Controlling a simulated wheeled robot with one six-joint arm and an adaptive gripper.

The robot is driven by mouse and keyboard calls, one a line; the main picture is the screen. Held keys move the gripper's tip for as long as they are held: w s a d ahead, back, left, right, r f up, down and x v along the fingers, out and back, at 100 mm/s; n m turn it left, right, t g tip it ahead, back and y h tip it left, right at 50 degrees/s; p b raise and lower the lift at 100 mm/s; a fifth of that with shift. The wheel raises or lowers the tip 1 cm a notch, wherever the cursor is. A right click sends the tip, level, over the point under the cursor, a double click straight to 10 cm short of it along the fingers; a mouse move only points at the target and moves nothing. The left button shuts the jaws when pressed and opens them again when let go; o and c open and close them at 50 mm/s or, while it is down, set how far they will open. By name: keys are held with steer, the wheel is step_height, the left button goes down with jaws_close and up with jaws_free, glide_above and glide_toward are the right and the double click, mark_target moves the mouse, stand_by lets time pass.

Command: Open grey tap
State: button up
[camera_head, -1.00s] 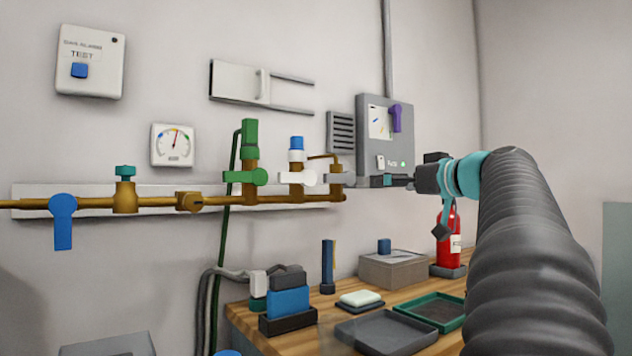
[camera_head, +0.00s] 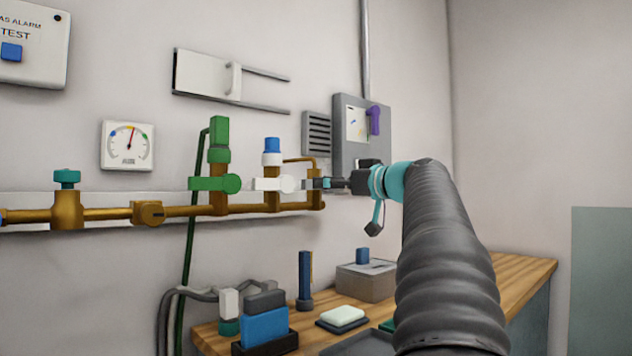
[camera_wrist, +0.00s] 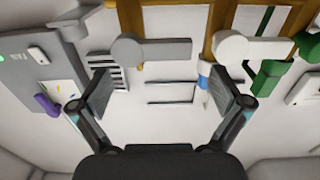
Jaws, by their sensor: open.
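The grey tap is on the brass pipe. In the wrist view its grey lever (camera_wrist: 165,50) lies sideways with a round hub, above the middle of the picture. In the head view my gripper's dark fingers (camera_head: 336,184) overlap the tap and hide most of it. My gripper (camera_wrist: 164,92) is open in the wrist view, one finger on each side. The lever shows beyond the fingertips, in the span between them. I cannot tell whether a finger touches it.
The white tap (camera_head: 284,184) and green tap (camera_head: 215,184) sit left of the grey tap. A grey wall box (camera_head: 350,145) with a purple handle (camera_head: 374,121) is behind my gripper. A wooden bench (camera_head: 510,268) with boxes and trays stands below.

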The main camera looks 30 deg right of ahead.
steer(key=w, duration=0.4)
steer(key=w+p, duration=0.1)
steer(key=w, duration=0.1)
steer(key=shift+w+a, duration=0.1)
steer(key=shift+a, duration=0.3)
